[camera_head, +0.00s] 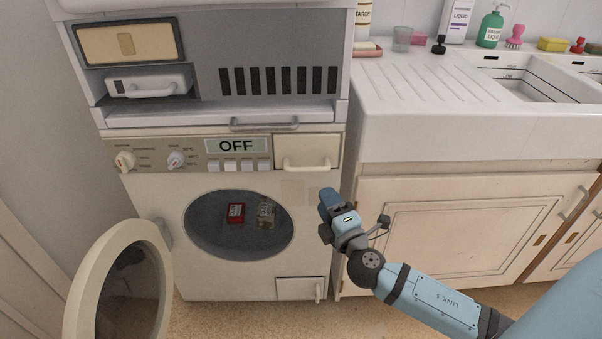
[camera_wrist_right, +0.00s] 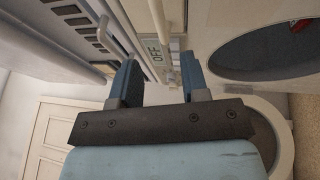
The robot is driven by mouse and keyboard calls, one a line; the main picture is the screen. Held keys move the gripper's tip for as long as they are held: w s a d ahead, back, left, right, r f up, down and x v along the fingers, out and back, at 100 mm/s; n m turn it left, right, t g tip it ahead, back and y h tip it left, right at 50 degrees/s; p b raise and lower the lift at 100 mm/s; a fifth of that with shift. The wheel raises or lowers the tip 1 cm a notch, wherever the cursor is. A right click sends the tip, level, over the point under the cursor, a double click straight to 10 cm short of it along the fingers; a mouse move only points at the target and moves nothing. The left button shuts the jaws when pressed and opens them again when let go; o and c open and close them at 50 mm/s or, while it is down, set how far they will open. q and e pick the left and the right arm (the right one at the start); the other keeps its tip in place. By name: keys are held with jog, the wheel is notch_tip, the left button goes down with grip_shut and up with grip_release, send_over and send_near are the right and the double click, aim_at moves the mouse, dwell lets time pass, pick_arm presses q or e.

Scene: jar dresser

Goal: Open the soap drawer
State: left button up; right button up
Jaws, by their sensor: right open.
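The soap drawer (camera_head: 308,148) is the cream front at the upper right of the washing machine, right of the OFF display (camera_head: 235,146). It looks shut, flush with the panel, with a cream bar handle (camera_head: 307,166) along its lower part. My right gripper (camera_head: 328,204) is in front of the machine's right side, below the drawer and apart from it. In the right wrist view its two fingers (camera_wrist_right: 159,80) are spread with nothing between them. The OFF display (camera_wrist_right: 155,55) shows beyond them. My left gripper is not in view.
The round door (camera_head: 165,270) stands open at lower left; a red box (camera_head: 236,212) shows inside the drum opening. A grey drawer handle (camera_head: 264,124) sticks out above the panel. The sink cabinet (camera_head: 450,215) stands to the right.

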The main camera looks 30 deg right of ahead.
aim_at(307, 169)
jog(key=x, duration=1.1)
jog(key=shift+f+b, duration=0.1)
jog(key=shift+b, duration=0.2)
jog(key=shift+c, duration=0.2)
grip_shut()
